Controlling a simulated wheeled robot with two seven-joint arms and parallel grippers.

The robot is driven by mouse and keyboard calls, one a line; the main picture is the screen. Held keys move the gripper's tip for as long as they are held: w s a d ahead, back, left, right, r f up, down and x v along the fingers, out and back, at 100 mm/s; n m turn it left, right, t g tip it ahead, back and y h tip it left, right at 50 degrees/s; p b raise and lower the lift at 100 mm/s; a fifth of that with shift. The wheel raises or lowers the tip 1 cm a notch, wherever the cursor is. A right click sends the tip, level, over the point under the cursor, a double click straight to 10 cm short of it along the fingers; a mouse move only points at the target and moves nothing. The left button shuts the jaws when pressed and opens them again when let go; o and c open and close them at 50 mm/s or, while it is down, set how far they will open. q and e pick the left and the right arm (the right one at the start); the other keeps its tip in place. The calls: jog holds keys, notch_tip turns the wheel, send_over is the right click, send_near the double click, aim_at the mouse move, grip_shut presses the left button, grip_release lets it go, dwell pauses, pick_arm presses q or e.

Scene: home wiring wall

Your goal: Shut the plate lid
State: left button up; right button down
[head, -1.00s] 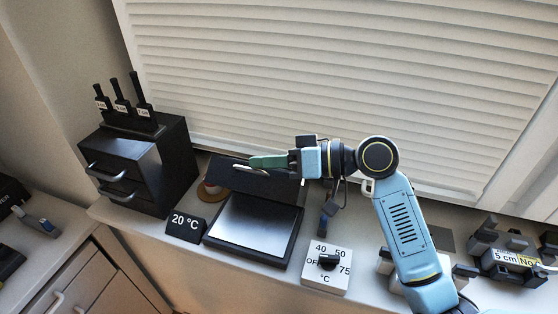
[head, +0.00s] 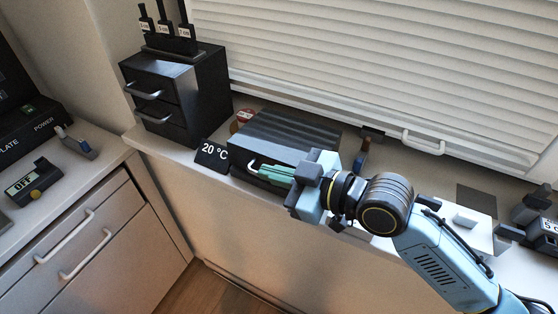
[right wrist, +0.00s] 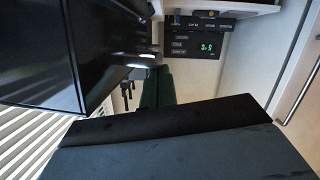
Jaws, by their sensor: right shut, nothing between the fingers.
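The plate (head: 236,167) is a dark flat box on the counter. Its black ribbed lid (head: 285,135) lies down over it and hides the heating surface; I cannot tell if it is fully flush. A light handle (head: 254,164) shows at the lid's front left. My right gripper (head: 262,171) has its green fingers shut and empty, at the lid's front edge beside the handle. In the right wrist view the green fingers (right wrist: 157,88) are together, close to the dark plate and lid at upper left. Contact is unclear. My left gripper is not in view.
A 20 °C sign (head: 212,153) stands left of the plate. A black drawer unit (head: 175,90) stands behind it, and a shuttered blind (head: 390,70) runs along the back.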

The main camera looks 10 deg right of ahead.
jog(key=shift+s+a+f+n, duration=0.1)
jog(key=shift+s+f+n, duration=0.15)
jog(key=shift+f, duration=0.45)
jog(key=s+d+r+p, duration=0.3)
jog(key=s+d+r, duration=0.3)
jog(key=d, duration=0.1)
jog(key=shift+s+d+r+p, duration=0.15)
jog(key=shift+d+p, duration=0.05)
jog(key=shift+p, duration=0.1)
